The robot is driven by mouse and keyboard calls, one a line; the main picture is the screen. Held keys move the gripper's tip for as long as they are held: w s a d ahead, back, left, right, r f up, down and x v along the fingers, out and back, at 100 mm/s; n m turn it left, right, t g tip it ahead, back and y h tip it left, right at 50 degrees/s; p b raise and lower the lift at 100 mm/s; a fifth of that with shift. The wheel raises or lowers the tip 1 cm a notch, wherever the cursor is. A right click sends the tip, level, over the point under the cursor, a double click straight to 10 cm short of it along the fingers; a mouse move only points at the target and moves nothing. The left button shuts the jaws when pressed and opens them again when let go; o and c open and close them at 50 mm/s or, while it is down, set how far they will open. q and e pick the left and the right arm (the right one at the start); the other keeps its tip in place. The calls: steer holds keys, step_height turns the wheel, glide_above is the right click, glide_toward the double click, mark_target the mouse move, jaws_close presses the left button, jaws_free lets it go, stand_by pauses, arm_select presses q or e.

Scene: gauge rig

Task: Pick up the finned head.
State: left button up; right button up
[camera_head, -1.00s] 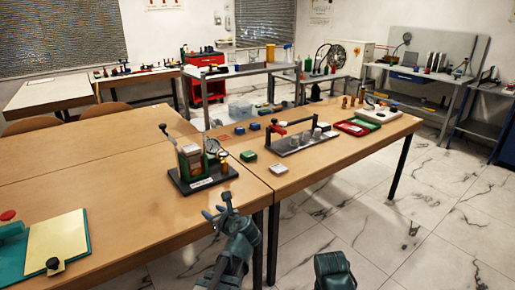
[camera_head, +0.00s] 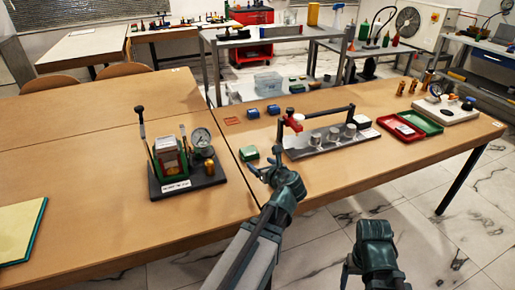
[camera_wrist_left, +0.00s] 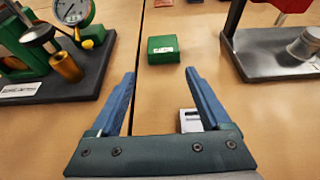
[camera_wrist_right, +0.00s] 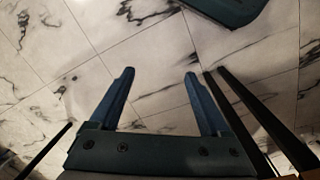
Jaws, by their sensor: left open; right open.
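I cannot tell for sure which piece is the finned head. Several grey cylindrical pieces (camera_head: 333,134) sit on a metal plate (camera_head: 310,150) under a dark bar with a red clamp (camera_head: 293,123). A gauge rig (camera_head: 186,168) with a green block, dial and brass knob stands on a black base to the left. My left gripper (camera_head: 262,163) is open and empty over the table edge between the two; in the left wrist view it points toward a green box (camera_wrist_left: 163,49). My right gripper (camera_wrist_right: 159,73) is open and empty above the marble floor.
A small white box (camera_wrist_left: 189,121) lies below my left fingers. Blue pieces (camera_head: 263,111) lie behind the green box. Red and green trays (camera_head: 421,122), brass fittings (camera_head: 413,87) and a white gauge base (camera_head: 447,112) stand at the right. The left table is mostly clear.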

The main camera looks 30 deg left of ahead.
mark_target(250, 151)
arm_select(q)
steer(key=shift+o, duration=1.1)
steer(key=b+x, duration=0.3)
steer(key=x, duration=0.5)
steer(key=shift+w, duration=0.25)
arm_select(e)
steer(key=shift+o, duration=1.1)
steer(key=f, duration=0.3)
steer(key=shift+w, duration=0.2)
arm_select(q)
steer(key=shift+w+a, duration=0.15)
steer(key=shift+a, duration=0.05)
steer(key=x, duration=0.1)
steer(key=b+x, duration=0.1)
steer(key=x, duration=0.3)
steer(key=shift+w+a+r, duration=0.15)
steer(key=shift+w+r, duration=0.1)
steer(key=shift+w, duration=0.05)
arm_select(e)
steer(key=shift+f, duration=0.7)
arm_select(q)
steer(key=c, duration=1.5)
steer(key=shift+r, duration=0.2)
arm_select(e)
steer(key=shift+r, duration=0.15)
